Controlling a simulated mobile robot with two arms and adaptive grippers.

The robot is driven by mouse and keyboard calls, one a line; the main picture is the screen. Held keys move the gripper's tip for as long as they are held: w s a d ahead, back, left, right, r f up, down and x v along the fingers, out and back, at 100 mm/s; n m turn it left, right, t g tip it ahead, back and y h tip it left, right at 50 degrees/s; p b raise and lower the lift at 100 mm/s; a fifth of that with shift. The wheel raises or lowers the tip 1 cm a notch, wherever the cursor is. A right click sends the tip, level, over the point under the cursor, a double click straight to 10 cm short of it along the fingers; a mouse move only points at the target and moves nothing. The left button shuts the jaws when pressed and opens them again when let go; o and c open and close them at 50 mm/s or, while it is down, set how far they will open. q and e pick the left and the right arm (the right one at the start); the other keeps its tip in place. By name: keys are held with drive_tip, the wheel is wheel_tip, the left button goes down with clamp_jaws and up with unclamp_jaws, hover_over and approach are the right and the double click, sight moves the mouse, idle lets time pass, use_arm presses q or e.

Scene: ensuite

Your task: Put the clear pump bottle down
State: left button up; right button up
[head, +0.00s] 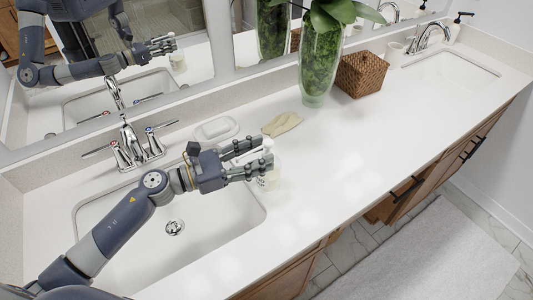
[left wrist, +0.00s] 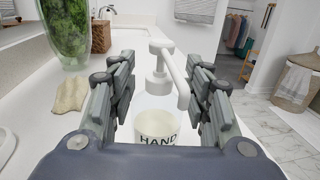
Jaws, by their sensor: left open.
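The clear pump bottle (head: 271,178) stands upright on the white countertop (head: 340,160), just right of the near sink. Its body is mostly hidden by my gripper in the head view. In the left wrist view the white pump head (left wrist: 160,62) and a label reading "HAND" (left wrist: 156,125) show between the fingers. My left gripper (head: 262,156) is open, with one finger on each side of the bottle; in the left wrist view gaps show between the fingers (left wrist: 160,85) and the pump. My right gripper is in neither view.
The near sink (head: 215,215) and its faucet (head: 130,145) lie left. A soap dish (head: 217,129), a beige cloth (head: 282,124), a green-filled glass vase (head: 320,65) and a wicker basket (head: 361,75) stand along the mirror. The counter right of the bottle is clear.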

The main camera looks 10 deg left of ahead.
use_arm(q)
drive_tip(key=b+v, duration=0.1)
drive_tip(key=v, duration=0.4)
drive_tip(key=shift+b, duration=0.3)
